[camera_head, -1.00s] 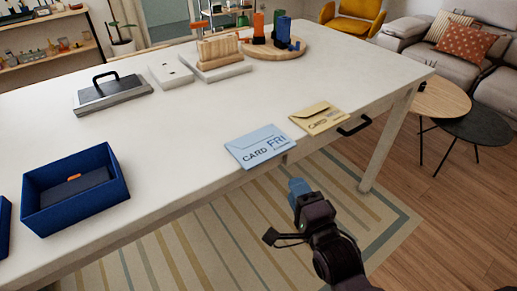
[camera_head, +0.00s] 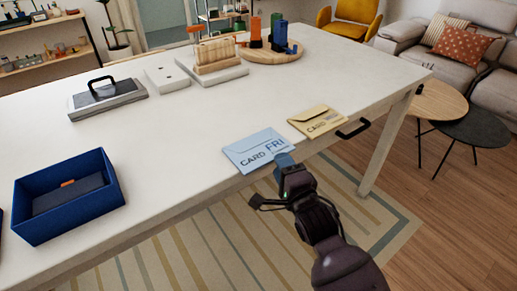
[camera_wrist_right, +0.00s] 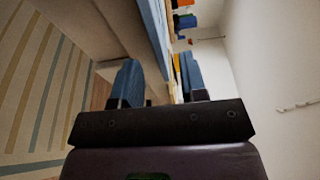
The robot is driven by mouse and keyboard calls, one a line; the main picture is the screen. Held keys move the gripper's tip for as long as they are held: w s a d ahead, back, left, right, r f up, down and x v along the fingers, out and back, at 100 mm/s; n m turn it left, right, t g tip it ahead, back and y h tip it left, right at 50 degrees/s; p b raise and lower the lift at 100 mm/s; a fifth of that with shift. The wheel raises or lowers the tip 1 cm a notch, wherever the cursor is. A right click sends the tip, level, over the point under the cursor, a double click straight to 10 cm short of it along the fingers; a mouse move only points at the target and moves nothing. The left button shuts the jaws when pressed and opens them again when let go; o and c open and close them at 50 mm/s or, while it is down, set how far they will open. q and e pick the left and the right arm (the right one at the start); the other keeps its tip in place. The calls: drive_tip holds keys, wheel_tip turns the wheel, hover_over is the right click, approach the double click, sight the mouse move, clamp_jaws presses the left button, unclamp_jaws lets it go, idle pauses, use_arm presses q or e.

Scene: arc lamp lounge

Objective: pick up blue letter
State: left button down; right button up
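The blue letter (camera_head: 255,149), a light blue envelope with dark print, lies flat at the front edge of the white table, its near corner appearing to overhang slightly. My right gripper (camera_head: 284,161) is at the letter's near right corner, its blue fingertips overlapping it in the head view. In the right wrist view the gripper (camera_wrist_right: 157,82) is open, fingers apart. The letter (camera_wrist_right: 154,25) shows there as a thin blue band running toward the gap. I cannot tell whether its edge is between the fingers. My left gripper is not in view.
A yellow letter (camera_head: 319,121) lies just right of the blue one, near a black drawer handle (camera_head: 353,131). A blue box (camera_head: 68,195) stands at the table's left. A grey block with a black handle (camera_head: 107,97) sits farther back. The middle of the white table (camera_head: 190,130) is clear.

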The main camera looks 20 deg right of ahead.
drive_tip(key=shift+w+a, duration=0.1)
drive_tip(key=shift+w, duration=1)
clamp_jaws()
